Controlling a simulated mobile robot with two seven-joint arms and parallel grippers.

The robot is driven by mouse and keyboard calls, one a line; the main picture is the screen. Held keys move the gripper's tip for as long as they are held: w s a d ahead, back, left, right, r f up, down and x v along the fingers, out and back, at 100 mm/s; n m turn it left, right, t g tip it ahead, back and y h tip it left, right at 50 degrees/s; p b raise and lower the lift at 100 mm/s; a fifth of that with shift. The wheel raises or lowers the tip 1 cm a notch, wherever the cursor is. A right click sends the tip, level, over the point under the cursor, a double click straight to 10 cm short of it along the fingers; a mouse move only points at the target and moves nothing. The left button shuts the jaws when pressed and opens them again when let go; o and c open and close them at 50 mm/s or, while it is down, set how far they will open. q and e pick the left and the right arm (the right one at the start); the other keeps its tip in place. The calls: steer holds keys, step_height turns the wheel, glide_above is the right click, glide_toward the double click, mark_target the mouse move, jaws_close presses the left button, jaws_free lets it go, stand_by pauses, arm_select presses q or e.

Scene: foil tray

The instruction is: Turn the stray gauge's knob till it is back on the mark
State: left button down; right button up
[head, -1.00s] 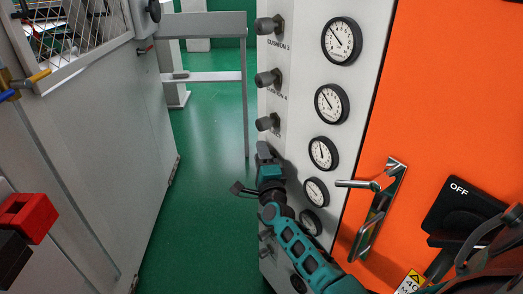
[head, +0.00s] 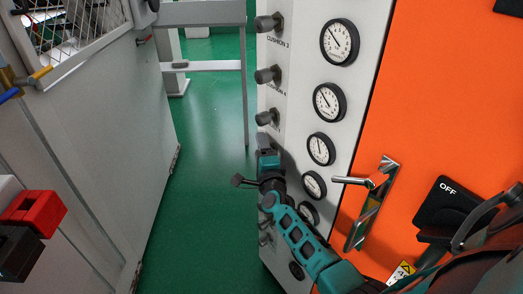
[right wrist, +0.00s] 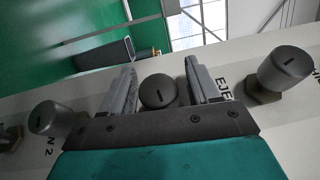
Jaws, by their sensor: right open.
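The white panel (head: 293,110) carries a column of round black-rimmed gauges: the top one (head: 339,42), the second (head: 329,102), the third (head: 321,149), and lower ones (head: 314,185) partly behind my right arm. The needles of the top two lean up-left and the third's points nearly up; the lower needles are too small to read. Grey knobs (head: 267,118) run down the panel's left side. My right gripper (right wrist: 160,70) is open, its fingers on either side of a dark round knob (right wrist: 158,92), with gaps visible. In the head view that knob is hidden. My left gripper is out of view.
An orange door (head: 440,90) with a metal handle (head: 372,205) and a black OFF switch (head: 445,203) stands to the right. A grey cabinet (head: 110,130) stands left, with green floor (head: 205,150) between.

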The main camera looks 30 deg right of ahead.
steer(key=p+v, duration=0.1)
steer(key=v, duration=1.2)
steer(key=shift+w+r, duration=0.1)
stand_by(2.0)
